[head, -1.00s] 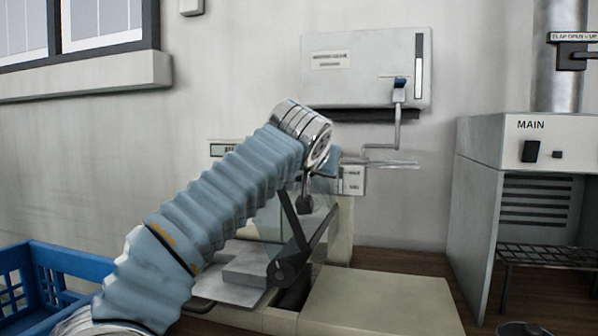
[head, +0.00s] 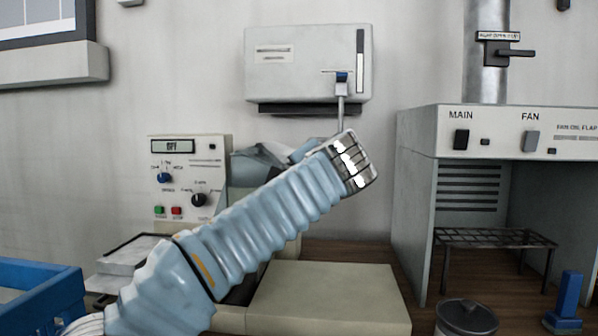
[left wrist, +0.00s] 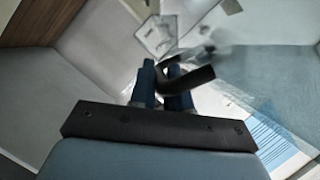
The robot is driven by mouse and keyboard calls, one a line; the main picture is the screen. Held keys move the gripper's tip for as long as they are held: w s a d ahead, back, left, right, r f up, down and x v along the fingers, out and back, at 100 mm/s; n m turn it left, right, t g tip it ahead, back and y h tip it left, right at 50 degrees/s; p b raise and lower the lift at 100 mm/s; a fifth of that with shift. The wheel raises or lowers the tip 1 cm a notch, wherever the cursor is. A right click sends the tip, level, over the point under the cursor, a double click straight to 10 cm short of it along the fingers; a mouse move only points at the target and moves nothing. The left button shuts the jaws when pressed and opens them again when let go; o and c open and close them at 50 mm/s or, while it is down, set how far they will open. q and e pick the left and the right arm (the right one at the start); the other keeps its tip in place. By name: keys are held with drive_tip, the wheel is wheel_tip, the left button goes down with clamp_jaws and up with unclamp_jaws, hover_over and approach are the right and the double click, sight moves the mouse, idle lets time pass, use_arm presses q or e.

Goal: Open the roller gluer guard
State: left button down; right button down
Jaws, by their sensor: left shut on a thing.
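The roller gluer (head: 215,147) stands at middle left in the head view, its display reading OFF. My blue-sleeved left arm crosses in front and hides most of its rollers and guard. A grey-blue shape behind the arm may be part of the clear guard, but I cannot tell. In the left wrist view my left gripper (left wrist: 163,88) has its blue fingertips shut on a black curved handle (left wrist: 197,79), seemingly the guard's. In the head view the fingers are hidden behind the wrist. My right gripper is out of view.
A blue crate (head: 70,292) is at lower left. A wall box (head: 290,80) hangs above. A pale flat block (head: 330,295) lies in front.

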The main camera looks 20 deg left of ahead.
use_arm(q)
drive_tip(key=shift+d+f, duration=0.1)
drive_tip(key=shift+f, duration=0.1)
idle(0.4)
drive_tip(key=c, duration=1.4)
unclamp_jaws()
drive_tip(key=shift+c, duration=0.2)
drive_tip(key=b+v, duration=0.1)
drive_tip(key=v, duration=1.2)
drive_tip(key=shift+s+d+b, duration=0.25)
drive_tip(key=shift+d+b, duration=0.05)
drive_tip(key=shift+c, duration=0.3)
